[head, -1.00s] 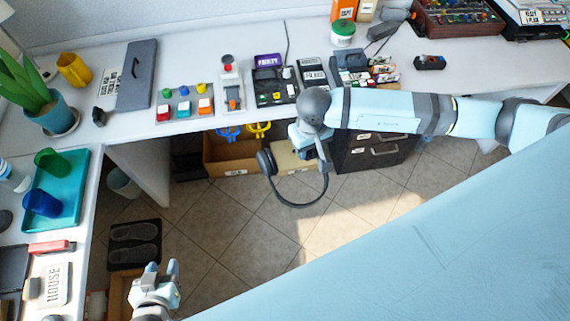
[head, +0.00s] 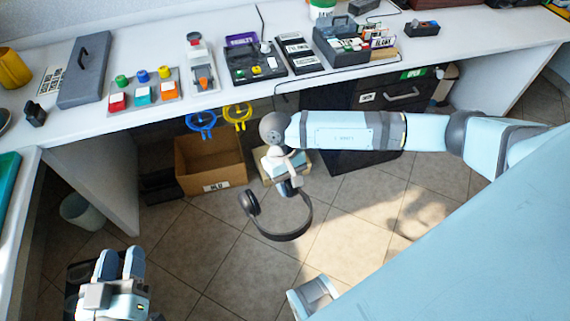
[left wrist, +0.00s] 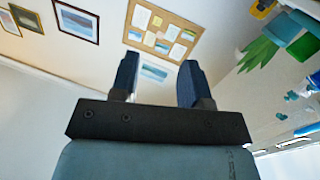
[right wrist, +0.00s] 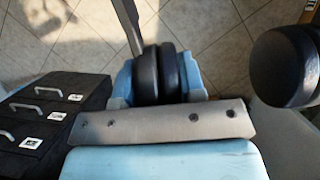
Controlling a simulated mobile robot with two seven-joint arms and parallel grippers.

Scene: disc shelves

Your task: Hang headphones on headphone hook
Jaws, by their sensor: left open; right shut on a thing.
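The black headphones (head: 302,229) hang below my right gripper (head: 288,188) in the head view, in front of the desk and above the floor. In the right wrist view my right gripper (right wrist: 157,78) is shut on one ear cup (right wrist: 158,70); the other ear cup (right wrist: 285,65) is free at the right.
The white desk (head: 150,125) holds a button panel (head: 143,95), a grey box of cards (head: 355,47) and other items. Below it stand an open cardboard box (head: 211,168), a black drawer unit (head: 345,122) and a white bin (head: 85,213). The tiled floor ahead is mostly clear.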

